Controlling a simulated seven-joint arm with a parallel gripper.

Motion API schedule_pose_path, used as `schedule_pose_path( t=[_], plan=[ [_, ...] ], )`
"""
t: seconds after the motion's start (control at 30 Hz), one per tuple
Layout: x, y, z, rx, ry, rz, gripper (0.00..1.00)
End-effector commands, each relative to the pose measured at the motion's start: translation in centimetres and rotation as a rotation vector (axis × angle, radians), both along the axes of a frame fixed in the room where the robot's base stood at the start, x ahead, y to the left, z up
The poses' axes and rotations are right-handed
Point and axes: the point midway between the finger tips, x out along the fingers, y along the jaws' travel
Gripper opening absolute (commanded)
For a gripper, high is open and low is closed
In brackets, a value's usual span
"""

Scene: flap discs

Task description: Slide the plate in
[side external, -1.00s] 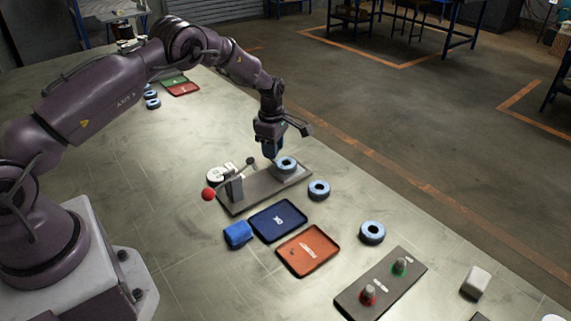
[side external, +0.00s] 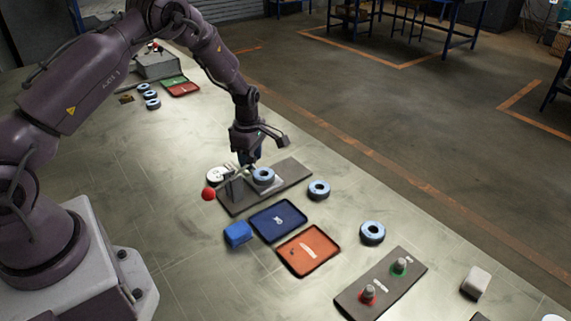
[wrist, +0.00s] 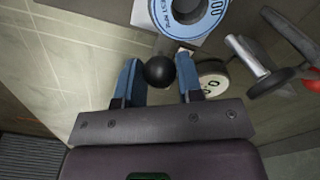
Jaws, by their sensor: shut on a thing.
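A light grey sliding plate (side external: 278,186) lies on a dark base (side external: 296,172) and carries a blue ring-shaped disc (side external: 263,176). The disc also shows at the top of the wrist view (wrist: 190,12). My gripper (side external: 251,160) is low over the base, behind the disc in the side view. In the wrist view its blue fingers (wrist: 158,80) are on either side of a round black knob (wrist: 159,71), shut on it. A clamp post with a red ball-ended lever (side external: 208,194) stands at the base's left end, close to the disc.
A white round dial (side external: 216,175) is beside the post. A blue tray (side external: 291,211), an orange tray (side external: 325,239) and a blue block (side external: 238,234) lie in front. Loose discs (side external: 319,190) (side external: 372,232) and a button panel (side external: 352,295) are to the right.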

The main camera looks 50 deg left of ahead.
Motion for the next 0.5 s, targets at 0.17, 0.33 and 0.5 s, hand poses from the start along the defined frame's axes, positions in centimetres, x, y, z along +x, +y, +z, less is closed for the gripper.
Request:
schedule_pose_path(
  t=[0.17,0.33,0.5],
  plan=[
    [-0.81,0.06,0.03,0.000,-0.001,0.001,0.41],
    [-0.80,0.05,0.00,0.000,0.000,0.001,0.60],
    [-0.78,0.03,0.03,0.000,0.000,0.000,0.60]
  ],
)
